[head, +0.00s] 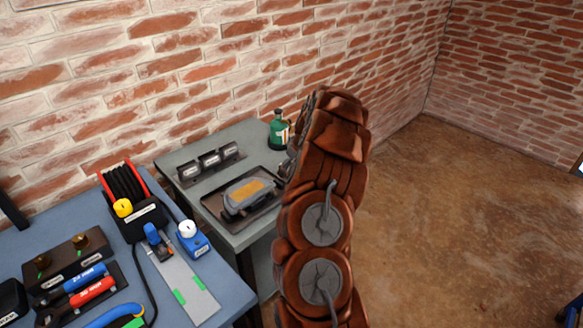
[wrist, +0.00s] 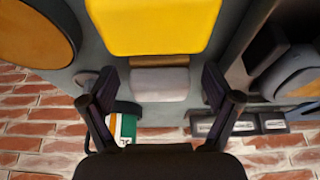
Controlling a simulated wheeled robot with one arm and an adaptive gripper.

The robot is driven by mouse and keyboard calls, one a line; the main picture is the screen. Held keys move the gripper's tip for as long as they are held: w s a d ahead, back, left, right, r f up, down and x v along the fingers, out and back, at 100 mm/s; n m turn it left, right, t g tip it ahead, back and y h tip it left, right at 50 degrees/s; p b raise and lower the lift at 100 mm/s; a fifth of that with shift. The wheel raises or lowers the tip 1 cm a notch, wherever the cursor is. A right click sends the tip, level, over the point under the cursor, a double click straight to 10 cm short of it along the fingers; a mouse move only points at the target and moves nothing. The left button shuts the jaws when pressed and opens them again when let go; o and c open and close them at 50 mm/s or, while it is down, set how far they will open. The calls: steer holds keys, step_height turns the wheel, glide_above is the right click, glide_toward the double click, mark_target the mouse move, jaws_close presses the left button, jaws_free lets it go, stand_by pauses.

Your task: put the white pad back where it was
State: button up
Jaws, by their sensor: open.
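A pale, whitish block, which looks like the white pad (wrist: 160,86), shows in the wrist view with a narrow brown strip along its upper edge. My gripper (wrist: 159,80) is open, with one finger on each side of the pad and a visible gap on both sides. I cannot tell how far the pad lies beyond the fingertips. In the head view my brown arm stands in front of the right end of the small grey table (head: 168,163) and hides the pad and most of my gripper.
A yellow block (wrist: 152,24) and an orange disc (wrist: 35,35) are near the pad. On the grey table are a green bottle (head: 279,132), a dark rack (head: 190,174) and a black tray (head: 213,205) with a grey holder. A blue workbench (head: 75,217) holds tools. Brick wall stands behind.

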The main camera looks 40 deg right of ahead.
steer(key=shift+r, duration=0.2)
steer(key=b+v, duration=0.3)
steer(key=v, duration=0.9)
steer(key=s+a+r+n+g+y, duration=0.1)
steer(key=s+a+r, duration=0.1)
steer(key=a, duration=0.8)
steer(key=s+a+r+g, duration=0.1)
steer(key=a+r, duration=0.1)
steer(key=a, duration=0.9)
steer(key=s+a+r+n+g+y, duration=0.1)
steer(key=s+a+r, duration=0.1)
steer(key=a, duration=0.8)
steer(key=s+a+g, duration=0.1)
steer(key=s+a, duration=0.8)
steer(key=s, duration=0.2)
steer(key=s+a+f+m+g+h, duration=0.1)
steer(key=s+a+f, duration=0.1)
steer(key=s, duration=0.6)
steer(key=s+a+f+g, duration=0.1)
steer(key=s+a+f, duration=0.1)
steer(key=s, duration=0.6)
steer(key=shift+s+f+m+h, duration=0.3)
steer(key=shift+s+m+h, duration=0.1)
step_height(320, 180, up, 4)
steer(key=p, duration=0.3)
steer(key=shift+p, duration=0.4)
